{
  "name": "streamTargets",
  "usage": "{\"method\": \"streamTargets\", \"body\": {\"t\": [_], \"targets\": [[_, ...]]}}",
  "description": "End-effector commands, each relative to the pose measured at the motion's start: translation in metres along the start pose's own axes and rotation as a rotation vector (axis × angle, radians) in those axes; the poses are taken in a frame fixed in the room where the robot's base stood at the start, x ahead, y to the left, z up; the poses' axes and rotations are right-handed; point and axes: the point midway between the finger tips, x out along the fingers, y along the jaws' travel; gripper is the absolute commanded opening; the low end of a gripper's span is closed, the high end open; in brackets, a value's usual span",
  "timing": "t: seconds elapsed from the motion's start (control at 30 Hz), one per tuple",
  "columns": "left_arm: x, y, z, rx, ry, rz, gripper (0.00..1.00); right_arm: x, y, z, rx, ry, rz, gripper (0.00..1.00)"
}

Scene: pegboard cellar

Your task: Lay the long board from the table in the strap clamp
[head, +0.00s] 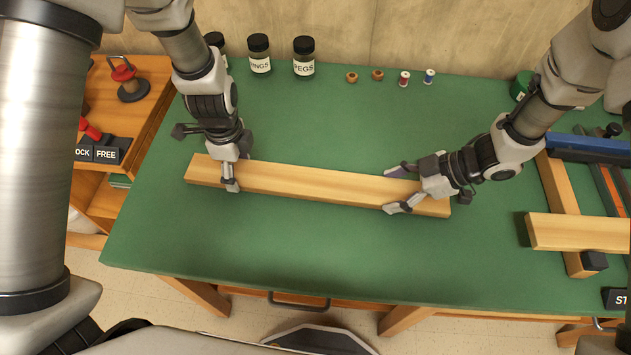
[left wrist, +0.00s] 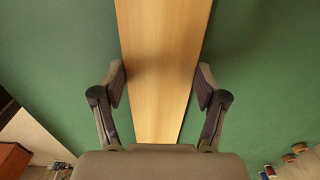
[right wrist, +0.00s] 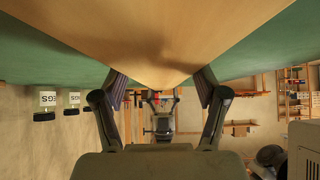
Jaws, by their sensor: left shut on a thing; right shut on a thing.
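The long board (head: 310,184) is pale wood and lies crosswise over the green table (head: 300,265). I cannot tell whether it touches the top. My left gripper (head: 231,177) is shut on it near its left end; the board runs between the fingers in the left wrist view (left wrist: 160,85). My right gripper (head: 394,189) is shut on it near its right end; the board fills the upper part of the right wrist view (right wrist: 160,30). A wooden frame (head: 559,185) at the right, with a label starting "ST", looks like the strap clamp, partly cut off.
A wooden piece (head: 575,233) lies across the frame, with a blue bar (head: 590,147) behind. Jars (head: 303,57), two small wooden pieces (head: 377,74) and two spools (head: 404,79) stand at the back. A wooden cart (head: 120,150) is at the left. The table's front strip is clear.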

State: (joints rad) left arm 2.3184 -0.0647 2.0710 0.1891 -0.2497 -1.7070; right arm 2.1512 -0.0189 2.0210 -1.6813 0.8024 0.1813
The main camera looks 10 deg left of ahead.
Motion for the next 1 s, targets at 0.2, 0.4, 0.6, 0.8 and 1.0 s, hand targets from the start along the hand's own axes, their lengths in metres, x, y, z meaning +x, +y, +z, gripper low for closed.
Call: {"method": "streamTargets", "body": {"t": [0.2,0.4,0.6,0.8,1.0], "targets": [[-0.014,0.001,0.0,-0.001,0.0,0.002,0.18,-0.01,0.0,-0.01,-0.001,-0.001,0.0,0.18],[-0.044,0.001,0.0,-0.001,0.0,0.002,0.18,-0.031,0.0,-0.031,-0.001,-0.001,0.0,0.18],[-0.051,0.001,0.0,-0.001,0.0,0.002,0.18,-0.036,0.0,-0.036,0.0,-0.001,0.0,0.18],[-0.05,0.001,0.0,0.0,0.0,0.002,0.18,-0.035,0.0,-0.035,-0.001,-0.001,0.0,0.18],[-0.05,0.001,0.0,0.0,0.0,0.002,0.18,-0.035,0.0,-0.035,0.0,-0.001,0.0,0.18]]}}
